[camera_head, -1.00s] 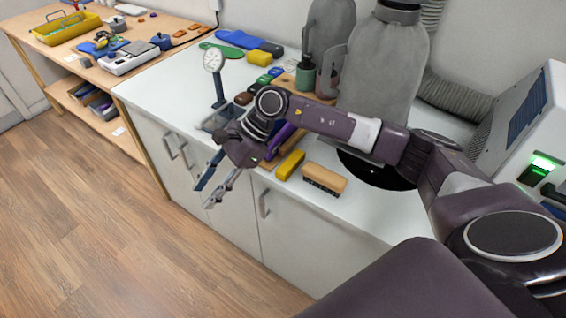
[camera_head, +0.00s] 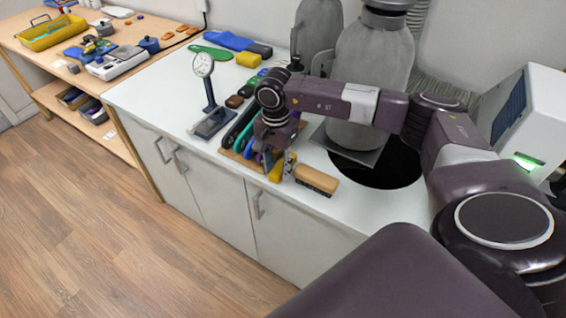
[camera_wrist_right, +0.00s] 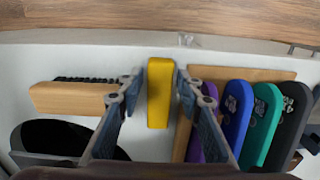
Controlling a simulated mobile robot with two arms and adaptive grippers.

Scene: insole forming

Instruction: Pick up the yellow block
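A yellow block (camera_head: 276,173) lies near the front edge of the white counter, partly hidden by my right gripper (camera_head: 278,161) in the head view. In the right wrist view the yellow block (camera_wrist_right: 159,95) is long and narrow, and it lies between the two fingers of my right gripper (camera_wrist_right: 158,78). The fingers are open, one on each side, with a small gap to the block visible on the left. The height of the fingertips over the counter is hard to tell. My left gripper is not in view.
A wooden brush (camera_wrist_right: 72,97) lies left of the block in the wrist view. Purple, blue (camera_wrist_right: 236,112), teal and black insoles lie close on its right on a wooden board. A dial gauge (camera_head: 205,68) stands on the counter, and another yellow piece (camera_head: 248,60) lies farther back.

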